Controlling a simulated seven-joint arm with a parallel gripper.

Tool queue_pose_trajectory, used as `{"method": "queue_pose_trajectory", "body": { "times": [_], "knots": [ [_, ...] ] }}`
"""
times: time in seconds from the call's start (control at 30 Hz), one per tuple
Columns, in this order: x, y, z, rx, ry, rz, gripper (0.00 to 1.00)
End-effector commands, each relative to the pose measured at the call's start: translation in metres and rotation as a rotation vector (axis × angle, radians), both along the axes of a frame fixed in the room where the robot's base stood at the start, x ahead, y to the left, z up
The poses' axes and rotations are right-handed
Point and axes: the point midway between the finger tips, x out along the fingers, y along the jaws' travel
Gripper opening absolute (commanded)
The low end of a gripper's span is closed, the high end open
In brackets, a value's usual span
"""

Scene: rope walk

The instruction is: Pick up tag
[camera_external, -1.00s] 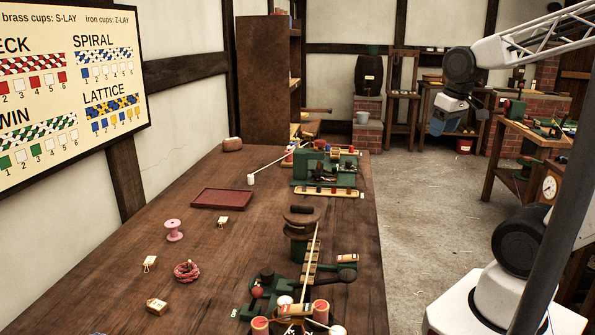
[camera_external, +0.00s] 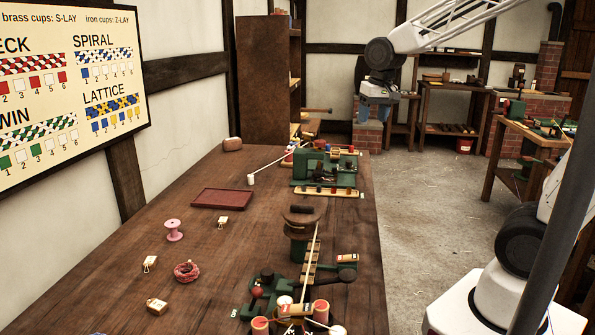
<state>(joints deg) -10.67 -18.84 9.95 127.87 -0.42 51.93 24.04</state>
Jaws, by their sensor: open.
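Several small pale tags with strings lie on the wooden table: one tag (camera_external: 157,306) at the front left, one tag (camera_external: 150,263) a little behind it, and one tag (camera_external: 223,221) farther back near the red tray. I cannot tell which one the task means. My gripper (camera_external: 374,113) is in the air beyond the table's right edge, at the back, far from these tags. It is open, points down and looks empty; its fingers are small in this view.
A pink spool (camera_external: 174,230), a coil of red rope (camera_external: 187,271) and a dark red tray (camera_external: 222,198) are on the table (camera_external: 120,255). Green rope machines (camera_external: 325,172) line its right side. A tall wooden shelf (camera_external: 264,80) stands behind.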

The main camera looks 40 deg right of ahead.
Motion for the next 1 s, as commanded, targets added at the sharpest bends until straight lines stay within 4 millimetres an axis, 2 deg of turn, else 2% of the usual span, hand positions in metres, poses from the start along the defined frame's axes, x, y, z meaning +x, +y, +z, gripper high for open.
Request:
{"method": "queue_pose_trajectory", "body": {
  "times": [0.2, 0.57, 1.0],
  "knots": [
    [0.049, 0.041, -0.013, 0.011, 0.027, -0.051, 0.62],
    [0.119, 0.116, -0.046, 0.024, 0.064, -0.147, 0.62],
    [0.185, 0.223, -0.111, 0.027, 0.109, -0.265, 0.62]
  ]
}}
